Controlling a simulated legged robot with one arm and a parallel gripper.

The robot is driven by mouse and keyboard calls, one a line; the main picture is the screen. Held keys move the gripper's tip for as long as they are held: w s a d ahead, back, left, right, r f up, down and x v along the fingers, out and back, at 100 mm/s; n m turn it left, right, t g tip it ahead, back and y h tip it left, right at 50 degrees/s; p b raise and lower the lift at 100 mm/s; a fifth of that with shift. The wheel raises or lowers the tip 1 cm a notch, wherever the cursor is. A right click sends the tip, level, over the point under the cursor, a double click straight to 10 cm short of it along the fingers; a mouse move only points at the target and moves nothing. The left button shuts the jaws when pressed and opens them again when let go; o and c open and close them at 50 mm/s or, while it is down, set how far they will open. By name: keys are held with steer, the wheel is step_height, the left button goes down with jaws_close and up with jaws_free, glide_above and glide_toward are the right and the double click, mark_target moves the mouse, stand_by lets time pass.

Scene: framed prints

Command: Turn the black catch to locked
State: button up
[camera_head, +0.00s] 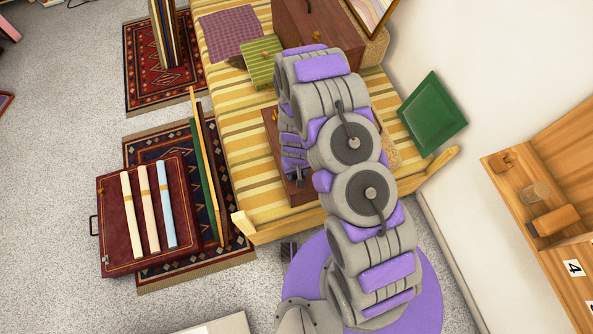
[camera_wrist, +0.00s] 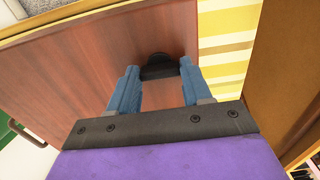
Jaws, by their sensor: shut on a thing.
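In the wrist view the black catch (camera_wrist: 157,66) is a small dark piece with a rounded top on a flat reddish-brown wooden panel (camera_wrist: 70,65). My gripper (camera_wrist: 158,74) has its two blue fingers on either side of the catch and is shut on it. The lower part of the catch is a dark bar between the fingertips. No locked or unlocked marking shows. In the head view my grey and purple arm covers much of a reddish-brown box (camera_head: 270,128) on the striped bench, and the catch is hidden there.
The yellow-striped bench (camera_head: 255,185) also holds a larger brown case (camera_head: 315,35) and a green striped item (camera_head: 262,66). A green panel (camera_head: 432,115) leans by the wall. A dark red case (camera_head: 115,240) with several rolls lies left. Grey floor is open at far left.

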steer(key=shift+m, duration=0.3)
steer(key=m+p, duration=0.2)
steer(key=p, duration=0.1)
steer(key=shift+r+m, duration=0.15)
steer(key=shift+m, duration=0.15)
steer(key=m+p, duration=0.2)
steer(key=m, duration=0.3)
steer(key=shift+m+p, duration=0.3)
steer(key=m+p, duration=0.1)
steer(key=m, duration=0.3)
steer(key=shift+w+m, duration=0.1)
steer(key=shift+m, duration=2.4)
steer(key=o, duration=1.1)
steer(key=shift+a, duration=0.1)
steer(key=shift+c, duration=0.2)
